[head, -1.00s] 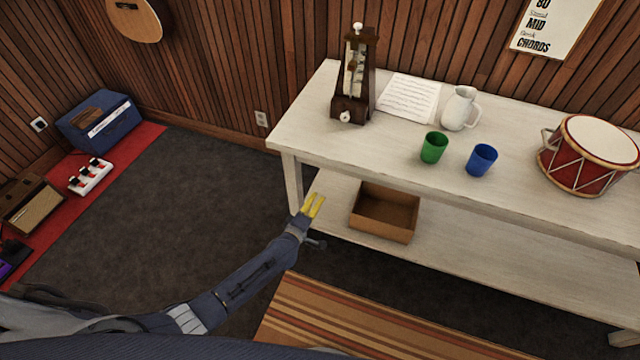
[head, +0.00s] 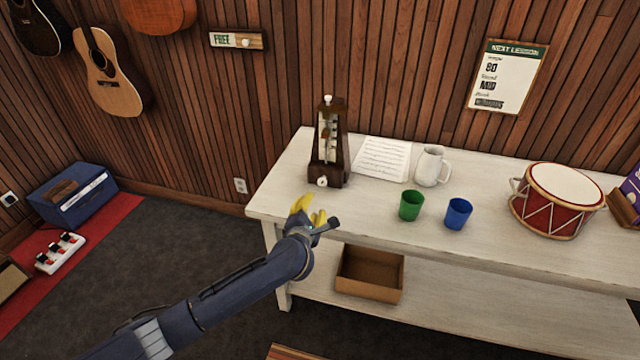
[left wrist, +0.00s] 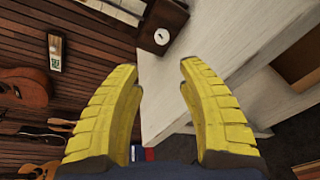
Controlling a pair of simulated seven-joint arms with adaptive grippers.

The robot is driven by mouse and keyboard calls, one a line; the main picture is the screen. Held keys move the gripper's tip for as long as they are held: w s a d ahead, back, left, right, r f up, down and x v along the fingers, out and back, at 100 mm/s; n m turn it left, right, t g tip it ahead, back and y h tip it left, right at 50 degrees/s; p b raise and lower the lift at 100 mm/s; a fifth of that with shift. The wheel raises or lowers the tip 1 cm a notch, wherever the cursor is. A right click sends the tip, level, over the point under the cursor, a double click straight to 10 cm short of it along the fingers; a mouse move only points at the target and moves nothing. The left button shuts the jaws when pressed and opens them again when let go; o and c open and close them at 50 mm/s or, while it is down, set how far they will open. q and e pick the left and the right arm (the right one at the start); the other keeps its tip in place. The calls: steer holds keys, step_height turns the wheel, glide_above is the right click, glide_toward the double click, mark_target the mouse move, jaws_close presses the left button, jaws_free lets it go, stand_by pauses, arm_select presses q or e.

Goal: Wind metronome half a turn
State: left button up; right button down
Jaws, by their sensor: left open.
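The metronome (head: 329,145) is a dark wooden pyramid standing upright at the back left of the white table (head: 290,200). Its white winding knob (head: 322,181) is low on the front face. In the left wrist view the knob (left wrist: 161,36) and the metronome's dark base (left wrist: 172,19) show beyond the fingertips; the rest is cut off. My left gripper (head: 309,204) has yellow fingers, is open and empty, and is in front of the metronome, apart from the knob. It also shows in the left wrist view (left wrist: 160,75). My right gripper is not in view.
Sheet music (head: 382,158) lies right of the metronome, then a white pitcher (head: 431,166). A green cup (head: 411,205), a blue cup (head: 458,213) and a red drum (head: 557,200) stand further right. A cardboard box (head: 369,273) sits on the lower shelf.

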mark_target(322, 182)
arm_select(q)
steer(key=x, duration=1.7)
steer(key=shift+w+f, duration=0.1)
steer(key=shift+f, duration=0.05)
stand_by(0.3)
jaws_close()
